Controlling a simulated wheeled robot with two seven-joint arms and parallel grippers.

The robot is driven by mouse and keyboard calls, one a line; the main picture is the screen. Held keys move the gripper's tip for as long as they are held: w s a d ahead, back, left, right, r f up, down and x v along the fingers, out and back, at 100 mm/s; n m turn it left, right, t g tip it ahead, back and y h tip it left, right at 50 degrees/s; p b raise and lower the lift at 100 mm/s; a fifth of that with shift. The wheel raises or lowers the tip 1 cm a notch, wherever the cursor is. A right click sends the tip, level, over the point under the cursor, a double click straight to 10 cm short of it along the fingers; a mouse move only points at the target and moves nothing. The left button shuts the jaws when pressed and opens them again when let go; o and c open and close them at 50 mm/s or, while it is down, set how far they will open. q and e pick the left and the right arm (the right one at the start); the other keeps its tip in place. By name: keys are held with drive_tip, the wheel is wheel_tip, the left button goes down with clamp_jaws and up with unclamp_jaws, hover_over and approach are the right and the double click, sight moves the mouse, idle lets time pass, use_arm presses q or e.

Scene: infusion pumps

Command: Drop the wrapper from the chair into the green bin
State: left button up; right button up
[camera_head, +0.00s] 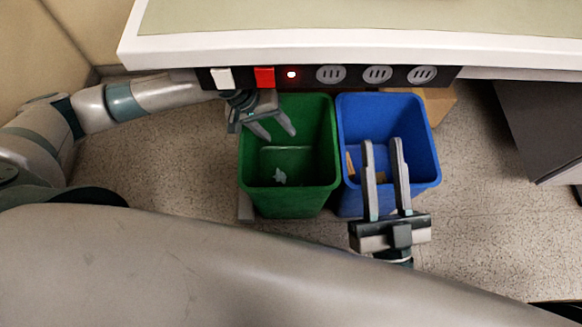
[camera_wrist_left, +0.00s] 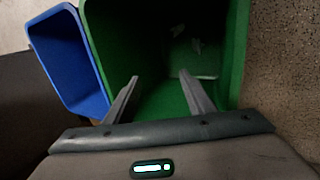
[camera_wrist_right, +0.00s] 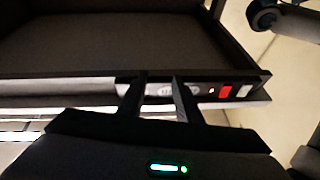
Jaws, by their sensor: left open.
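The green bin (camera_head: 292,200) stands on the floor below the desk edge. It also shows in the left wrist view (camera_wrist_left: 237,50). A small pale crumpled piece, which looks like the wrapper (camera_head: 279,176), lies inside on its bottom. In the left wrist view the pale piece (camera_wrist_left: 199,46) is dim. My left gripper (camera_head: 280,134) is open and empty over the back left part of the green bin. My right gripper (camera_head: 382,142) is in front of and above the blue bin, its fingers apart with nothing between them. No chair is clearly identifiable.
A dark cabinet (camera_head: 540,120) stands right. Speckled floor is clear between.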

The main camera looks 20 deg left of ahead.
drive_tip(key=d+f+g+h+p, duration=0.25)
drive_tip(key=f+g, duration=0.25)
drive_tip(key=f, duration=0.3)
drive_tip(key=d+f+g+h+p, duration=0.1)
drive_tip(key=f+g+p, duration=0.2)
drive_tip(key=f+g, duration=0.3)
use_arm(q)
drive_tip(key=p+v, duration=0.8)
drive_tip(key=v, duration=0.4)
drive_tip(key=shift+p, duration=0.35)
use_arm(e)
drive_tip(key=s+d+f+m+g+h, duration=0.1)
drive_tip(key=s+d+f+g+h, duration=0.3)
drive_tip(key=s+d+f+g, duration=0.3)
drive_tip(key=shift+s+d+f, duration=0.65)
drive_tip(key=shift+d+f, duration=0.45)
drive_tip(key=shift+d, duration=0.6)
